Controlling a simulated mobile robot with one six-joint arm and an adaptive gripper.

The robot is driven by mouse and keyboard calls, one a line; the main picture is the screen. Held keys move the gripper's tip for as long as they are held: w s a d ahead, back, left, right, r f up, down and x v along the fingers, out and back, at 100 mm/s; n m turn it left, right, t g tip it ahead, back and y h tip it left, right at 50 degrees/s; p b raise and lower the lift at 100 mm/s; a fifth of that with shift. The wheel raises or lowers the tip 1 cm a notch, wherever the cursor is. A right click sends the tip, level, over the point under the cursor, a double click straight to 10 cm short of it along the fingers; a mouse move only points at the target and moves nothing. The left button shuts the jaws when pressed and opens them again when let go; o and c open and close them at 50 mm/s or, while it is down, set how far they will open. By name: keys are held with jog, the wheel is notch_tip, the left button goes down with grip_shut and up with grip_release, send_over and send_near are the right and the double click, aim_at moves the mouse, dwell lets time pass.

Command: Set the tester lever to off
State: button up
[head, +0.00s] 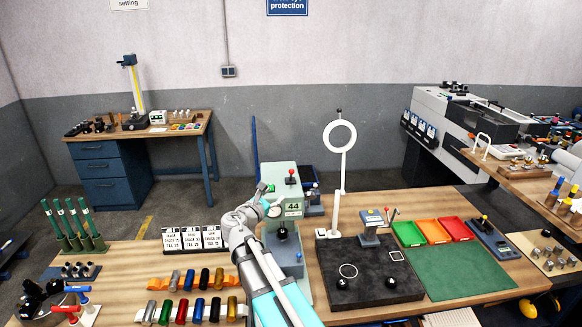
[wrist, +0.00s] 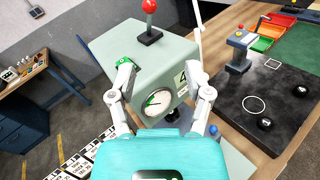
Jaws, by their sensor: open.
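The tester (head: 283,174) is a pale grey-green box marked 44, standing on the wooden bench; it also shows in the wrist view (wrist: 180,55). Its lever (head: 291,176) has a red ball knob and rises from a dark base on top. In the wrist view the lever (wrist: 150,22) leans slightly, with its knob near the top edge. No off mark is readable. A round dial (wrist: 157,102) is on the front face. My gripper (wrist: 165,84) is open and empty, its fingers spread before the front face, below the lever. Whether the fingers touch the housing I cannot tell.
A black plate (head: 370,285) with a ring lamp stands right of the tester. Orange, red and green trays (head: 433,231) lie beyond it. Coloured cylinders (head: 195,308) and printed cards stand to the left. The space above the tester is clear.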

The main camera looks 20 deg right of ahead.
aim_at(291, 171)
jog(key=shift+w+a+r+n+t, duration=0.2)
jog(key=shift+w+r+n+t, duration=0.1)
jog(key=shift+r+n, duration=0.35)
jog(key=shift+d, duration=0.1)
jog(key=x, duration=1.3)
jog(key=shift+w+d+r, duration=0.2)
jog(key=shift+d, duration=0.1)
grip_shut()
